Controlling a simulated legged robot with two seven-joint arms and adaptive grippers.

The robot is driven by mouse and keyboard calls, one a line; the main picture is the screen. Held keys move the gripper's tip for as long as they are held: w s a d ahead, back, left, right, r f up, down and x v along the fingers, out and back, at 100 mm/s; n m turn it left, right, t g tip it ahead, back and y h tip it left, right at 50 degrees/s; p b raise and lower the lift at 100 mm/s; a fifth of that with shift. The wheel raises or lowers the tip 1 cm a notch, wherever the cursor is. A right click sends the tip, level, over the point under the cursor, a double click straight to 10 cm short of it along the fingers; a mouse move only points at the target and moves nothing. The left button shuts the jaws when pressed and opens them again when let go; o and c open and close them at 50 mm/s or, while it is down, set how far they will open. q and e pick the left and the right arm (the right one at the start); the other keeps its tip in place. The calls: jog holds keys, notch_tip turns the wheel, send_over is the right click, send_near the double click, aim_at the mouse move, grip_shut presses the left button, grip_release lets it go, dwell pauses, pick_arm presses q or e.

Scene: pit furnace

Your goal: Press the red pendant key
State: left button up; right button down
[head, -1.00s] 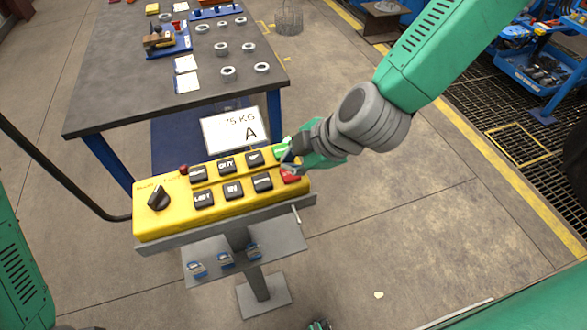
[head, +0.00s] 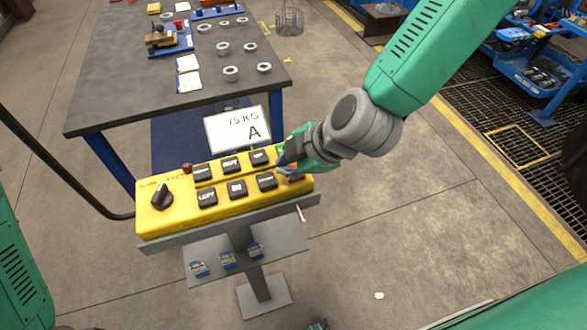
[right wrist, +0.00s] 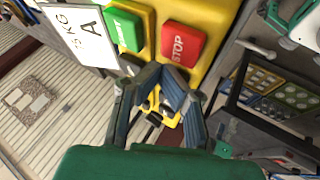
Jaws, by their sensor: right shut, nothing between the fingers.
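The yellow pendant box (head: 225,208) stands on a grey post with rows of black keys. Its red key (head: 298,178) is at the right end, partly covered by my right gripper (head: 281,168). In the right wrist view the red key (right wrist: 182,43) reads STOP, beside a green START key (right wrist: 126,29). My right gripper (right wrist: 162,76) is shut and empty, its fingertips close to the red key's lower edge in that view. I cannot tell whether they touch it. The green key is hidden behind the gripper in the head view.
A white sign (head: 238,129) reading 75 KG A stands just behind the box. A dark table (head: 130,85) with several metal rings is further back. A black knob (head: 161,197) sits at the box's left end.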

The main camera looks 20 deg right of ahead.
jog(key=shift+a+f, duration=0.1)
jog(key=shift+a, duration=0.1)
jog(key=shift+d+f, duration=0.35)
jog(key=shift+d, duration=0.4)
jog(key=shift+a+r, duration=0.1)
jog(key=shift+a, duration=0.3)
jog(key=shift+r, duration=0.3)
jog(key=shift+d+r+p, duration=0.4)
jog(key=shift+p, duration=0.1)
jog(key=shift+d+r, duration=0.15)
jog(key=shift+d, duration=0.1)
pick_arm(q)
jog(key=shift+d+r, duration=0.25)
jog(key=shift+r, duration=0.4)
pick_arm(e)
jog(key=shift+d, duration=0.25)
jog(key=shift+a, duration=0.1)
